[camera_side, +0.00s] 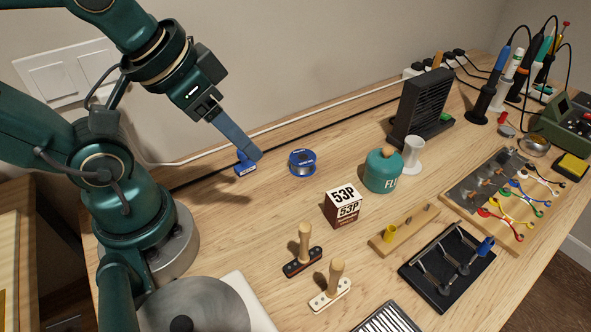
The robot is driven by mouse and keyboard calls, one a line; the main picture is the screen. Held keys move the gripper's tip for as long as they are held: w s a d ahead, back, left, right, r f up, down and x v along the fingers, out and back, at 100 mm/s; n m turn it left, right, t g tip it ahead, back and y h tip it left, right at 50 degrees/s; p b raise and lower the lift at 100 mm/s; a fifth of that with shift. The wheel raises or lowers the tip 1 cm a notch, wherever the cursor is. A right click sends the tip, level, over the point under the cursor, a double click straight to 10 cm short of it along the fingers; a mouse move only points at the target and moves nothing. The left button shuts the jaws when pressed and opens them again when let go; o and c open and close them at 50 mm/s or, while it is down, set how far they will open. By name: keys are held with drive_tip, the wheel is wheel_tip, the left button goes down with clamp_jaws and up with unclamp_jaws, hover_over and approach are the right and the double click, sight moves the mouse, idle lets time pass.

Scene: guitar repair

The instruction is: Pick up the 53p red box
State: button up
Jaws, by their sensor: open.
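The 53P box (342,207) stands upright near the middle of the wooden table, with a white upper part, dark lettering and a dark red-brown lower part. My gripper (247,160) is at the upper left of the box, well apart from it, with blue fingers angled down to the right. It is open, though the gap between the fingers is hard to make out from this side. A small blue object (245,169) shows right at the fingertips; whether it is part of the gripper or lies on the table, I cannot tell.
A green flux bottle (383,171) stands right behind the box. Two wooden-handled tools (304,250) (331,287) stand in front. A wooden block (404,231) and black rack (447,266) are at right.

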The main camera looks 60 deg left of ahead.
drive_tip(key=o, duration=0.4)
drive_tip(key=n+g+h, duration=0.8)
drive_tip(key=n+h, duration=0.3)
drive_tip(key=n, duration=0.1)
hover_over(339, 198)
drive_tip(key=w+a, duration=0.1)
drive_tip(key=a, duration=0.2)
wheel_tip(339, 198, down, 4)
drive_tip(key=f+n, duration=0.1)
drive_tip(key=f, duration=0.1)
drive_tip(key=w+a+f+n+h, duration=0.1)
drive_tip(key=f, duration=0.2)
drive_tip(key=a+f+n+h, duration=0.1)
drive_tip(key=f, duration=0.2)
drive_tip(key=shift+w+a+n, duration=0.15)
drive_tip(key=shift+a+n, duration=0.05)
drive_tip(key=shift+n, duration=0.2)
drive_tip(key=shift+d+f, duration=0.1)
drive_tip(key=shift+f, duration=0.3)
drive_tip(key=shift+x, duration=2.35)
